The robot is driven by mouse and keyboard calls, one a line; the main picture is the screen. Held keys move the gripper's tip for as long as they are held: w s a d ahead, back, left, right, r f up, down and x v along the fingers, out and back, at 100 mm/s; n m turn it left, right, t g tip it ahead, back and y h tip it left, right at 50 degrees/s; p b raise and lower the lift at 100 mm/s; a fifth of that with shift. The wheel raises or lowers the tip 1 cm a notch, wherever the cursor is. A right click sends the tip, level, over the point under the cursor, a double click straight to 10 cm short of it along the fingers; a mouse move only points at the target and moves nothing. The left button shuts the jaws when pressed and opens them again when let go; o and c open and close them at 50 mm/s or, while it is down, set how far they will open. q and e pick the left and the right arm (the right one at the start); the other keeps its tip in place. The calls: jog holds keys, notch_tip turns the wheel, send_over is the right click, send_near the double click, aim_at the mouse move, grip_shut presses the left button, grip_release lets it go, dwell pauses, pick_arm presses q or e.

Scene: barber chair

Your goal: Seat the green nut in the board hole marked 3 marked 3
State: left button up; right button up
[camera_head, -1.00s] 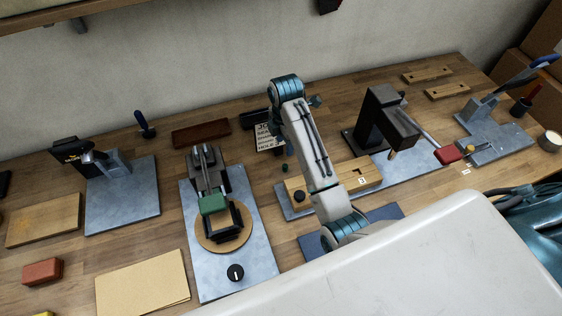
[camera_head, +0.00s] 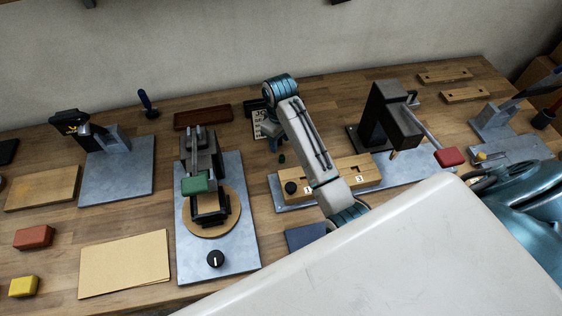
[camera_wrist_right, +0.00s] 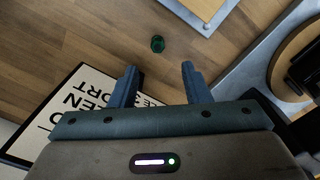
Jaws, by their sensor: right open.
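The small dark green nut (camera_head: 282,158) lies on the bare wood of the bench, left of my right forearm. It also shows in the right wrist view (camera_wrist_right: 157,43), just beyond the fingertips. My right gripper (camera_wrist_right: 159,69) is open and empty, its two blue fingers apart and pointing towards the nut. In the head view the gripper (camera_head: 275,145) is small and partly hidden by my arm. The wooden board (camera_head: 350,167) sits on a grey plate behind my forearm, with labels 1 and 3 visible and its middle covered. The label 3 (camera_head: 359,178) is right of my forearm. My left gripper is out of view.
A printed sign (camera_head: 265,123) stands close to the gripper and partly lies under it in the wrist view. A black press (camera_head: 392,120) stands right of the board. A device with a green block (camera_head: 196,184) stands left. A black knob (camera_head: 291,187) is on the board's left end.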

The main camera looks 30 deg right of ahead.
aim_at(282, 156)
jog(key=shift+f, duration=0.85)
jog(key=shift+d+f+p, duration=0.1)
jog(key=shift+f+p, duration=0.15)
jog(key=shift+p, duration=0.15)
notch_tip(282, 156, down, 4)
jog(key=shift+s+d+f+p, duration=0.1)
jog(key=shift+s+p, duration=0.05)
jog(key=shift+p, duration=1.05)
jog(key=shift+f, duration=0.4)
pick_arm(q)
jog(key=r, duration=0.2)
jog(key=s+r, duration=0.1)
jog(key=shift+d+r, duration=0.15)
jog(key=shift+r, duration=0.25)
pick_arm(e)
jog(key=shift+c, duration=0.4)
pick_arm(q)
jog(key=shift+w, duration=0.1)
pick_arm(e)
grip_shut()
